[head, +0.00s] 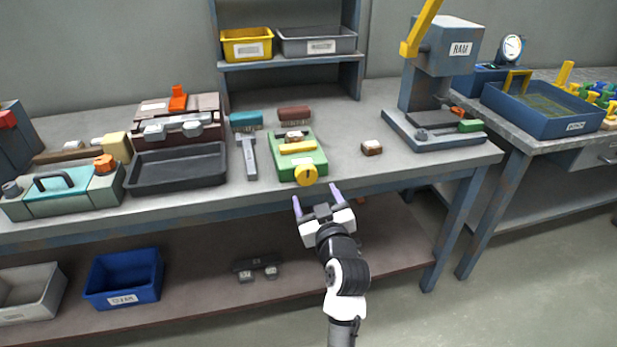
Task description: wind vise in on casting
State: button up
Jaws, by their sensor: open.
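The green vise (311,165) stands near the front edge of the workbench, with a yellow knob (306,175) on its front and a yellow bar (298,148) across its top. A small brown and white block (295,137), perhaps the casting, sits at the back of the vise; whether the jaws touch it I cannot tell. A similar loose block (372,147) lies on the bench to the right. My gripper (318,200) is open and empty, just in front of the bench edge and close to the yellow knob, apart from it.
A hammer (248,158) and a black tray (177,168) lie left of the vise. Teal (246,120) and brown (294,114) brushes lie behind it. A press marked RAM (443,70) stands at the right. Bench surface between the vise and press is mostly clear.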

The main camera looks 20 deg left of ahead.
aim_at(307, 179)
jog(key=p+x, duration=0.1)
jog(key=x, duration=0.6)
jog(key=shift+w+a, duration=0.1)
jog(key=shift+w, duration=0.05)
jog(key=c, duration=1)
jog(key=m+p, duration=0.2)
jog(key=m, duration=0.2)
jog(key=shift+a+m+p, duration=0.1)
jog(key=shift+m+p, duration=0.8)
jog(key=shift+m, duration=0.8)
